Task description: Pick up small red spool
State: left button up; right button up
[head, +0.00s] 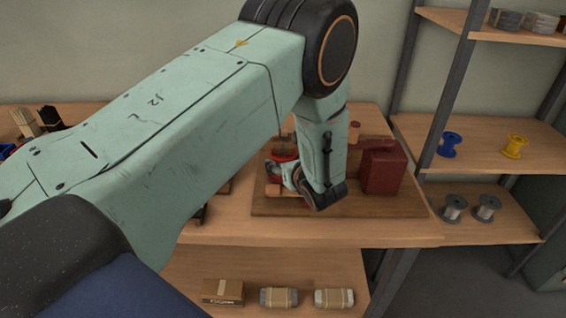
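My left arm crosses the head view from the left, and its wrist bends down over the bench. My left gripper (290,178) is low over the wooden board, mostly hidden by my own wrist. A small red round thing (284,154), which looks like the small red spool, shows just left of the wrist, close by the gripper. I cannot tell whether the fingers touch it or whether they are open or shut. My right gripper is out of view.
A dark red block-like machine (382,170) stands on the wooden board (400,208) right of my wrist. A shelf at right holds a blue spool (449,145), a yellow spool (515,146) and grey spools (487,208). Packages (278,297) lie on the lower shelf. Brushes (27,122) stand far left.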

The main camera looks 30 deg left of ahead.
pick_arm(q)
jog(key=shift+w+f, duration=0.15)
jog(key=shift+w, duration=0.05)
jog(key=c, duration=0.4)
jog(key=shift+s, duration=0.15)
jog(key=c, duration=0.6)
jog(key=shift+c, duration=1.2)
